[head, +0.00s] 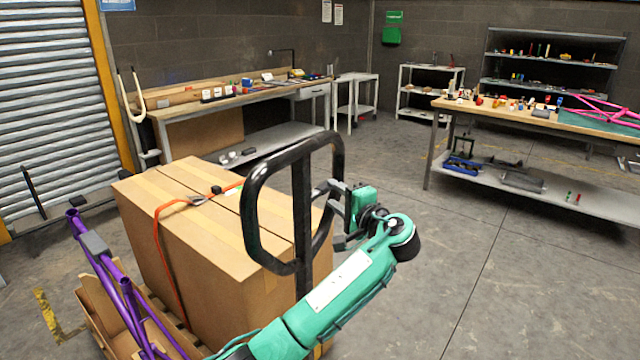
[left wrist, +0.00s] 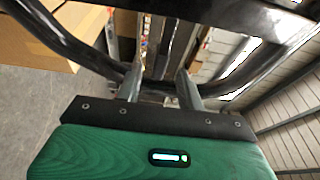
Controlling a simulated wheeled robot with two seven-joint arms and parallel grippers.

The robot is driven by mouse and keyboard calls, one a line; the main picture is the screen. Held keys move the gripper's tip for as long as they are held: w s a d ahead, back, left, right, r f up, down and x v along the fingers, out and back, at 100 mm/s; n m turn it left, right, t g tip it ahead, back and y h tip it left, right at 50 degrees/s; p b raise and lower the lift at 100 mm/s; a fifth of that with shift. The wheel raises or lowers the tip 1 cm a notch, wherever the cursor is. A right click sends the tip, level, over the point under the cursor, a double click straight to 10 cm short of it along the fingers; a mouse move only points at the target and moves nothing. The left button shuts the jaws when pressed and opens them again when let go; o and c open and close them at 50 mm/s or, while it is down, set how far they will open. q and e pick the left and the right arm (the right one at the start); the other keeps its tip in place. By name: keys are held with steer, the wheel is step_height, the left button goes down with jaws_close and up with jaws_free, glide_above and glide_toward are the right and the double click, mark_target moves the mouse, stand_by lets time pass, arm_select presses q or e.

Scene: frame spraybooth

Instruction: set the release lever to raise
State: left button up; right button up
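The black loop handle (head: 251,215) of a pallet jack stands upright in front of a large cardboard box, with a dark post (head: 302,200) inside the loop. My left gripper (head: 328,212) is at the loop's right side, its grey fingers spread apart and pointing toward the loop. In the left wrist view the two fingers (left wrist: 158,85) stand apart, close to the dark curved tube of the handle (left wrist: 70,42). I see nothing clearly clamped between them. I cannot make out the release lever or its setting. My right gripper is not in view.
The cardboard box (head: 190,235), with an orange strap, sits on a pallet. A purple frame (head: 122,290) lies at its left. A workbench (head: 240,100) stands behind, and a table (head: 560,120) with a pink frame stands at right. The floor between is clear.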

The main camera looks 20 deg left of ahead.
mark_target(320, 185)
arm_select(q)
steer(key=x, duration=0.7)
steer(key=shift+p, duration=0.35)
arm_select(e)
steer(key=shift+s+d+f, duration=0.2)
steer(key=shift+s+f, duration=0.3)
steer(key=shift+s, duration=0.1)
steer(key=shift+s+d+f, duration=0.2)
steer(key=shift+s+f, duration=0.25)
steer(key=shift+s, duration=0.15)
arm_select(q)
jaws_close()
